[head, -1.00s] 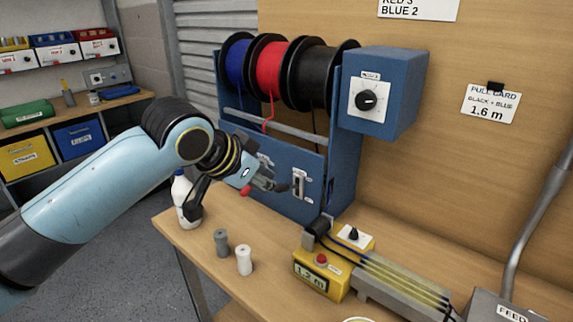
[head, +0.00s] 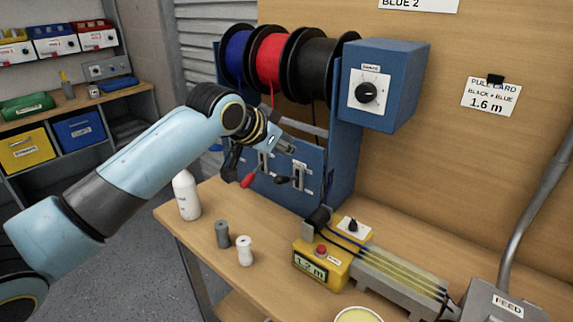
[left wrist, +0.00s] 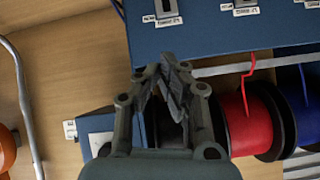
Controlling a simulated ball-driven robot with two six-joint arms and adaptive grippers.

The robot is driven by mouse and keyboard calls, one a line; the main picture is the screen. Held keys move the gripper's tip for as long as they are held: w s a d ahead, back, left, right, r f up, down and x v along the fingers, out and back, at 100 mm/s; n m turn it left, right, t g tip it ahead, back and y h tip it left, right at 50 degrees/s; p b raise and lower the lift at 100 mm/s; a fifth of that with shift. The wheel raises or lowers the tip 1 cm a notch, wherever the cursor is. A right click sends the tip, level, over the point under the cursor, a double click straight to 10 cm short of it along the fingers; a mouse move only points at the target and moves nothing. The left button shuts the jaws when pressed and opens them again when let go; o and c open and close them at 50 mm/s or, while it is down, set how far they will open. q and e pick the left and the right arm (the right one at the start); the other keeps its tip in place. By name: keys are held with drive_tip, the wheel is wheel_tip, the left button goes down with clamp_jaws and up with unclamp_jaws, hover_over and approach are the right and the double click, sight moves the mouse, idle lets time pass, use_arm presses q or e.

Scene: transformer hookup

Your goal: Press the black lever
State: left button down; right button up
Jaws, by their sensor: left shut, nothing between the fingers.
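The black lever (head: 283,180) juts from a slotted plate on the front of the blue reel stand (head: 328,165) in the head view. A lever with a red handle (head: 248,181) is just left of it. My left gripper (head: 288,148) is shut and empty, above the black lever and apart from it in the picture. In the left wrist view my shut fingers (left wrist: 170,72) point toward the stand's blue panel, with slotted plates at the top edge. The black lever's handle is not clear there. My right gripper is not in view.
Blue, red (head: 270,60) and black reels (head: 325,72) hang above the panel beside a blue dial box (head: 385,85). A white bottle (head: 186,195), grey (head: 222,234) and white spools (head: 244,250) and a yellow meter reading 1.2 m (head: 318,265) stand on the bench.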

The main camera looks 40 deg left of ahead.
sight(288, 179)
use_arm(q)
wheel_tip(288, 179, down, 6)
drive_tip(key=w+p, duration=0.1)
drive_tip(key=shift+w+a+f, duration=0.15)
drive_tip(key=shift+w+a, duration=0.25)
drive_tip(key=shift+s, duration=0.1)
drive_tip(key=shift+s+f+t+b, duration=0.2)
drive_tip(key=shift+f+t+b, duration=0.1)
drive_tip(key=shift+b, duration=0.2)
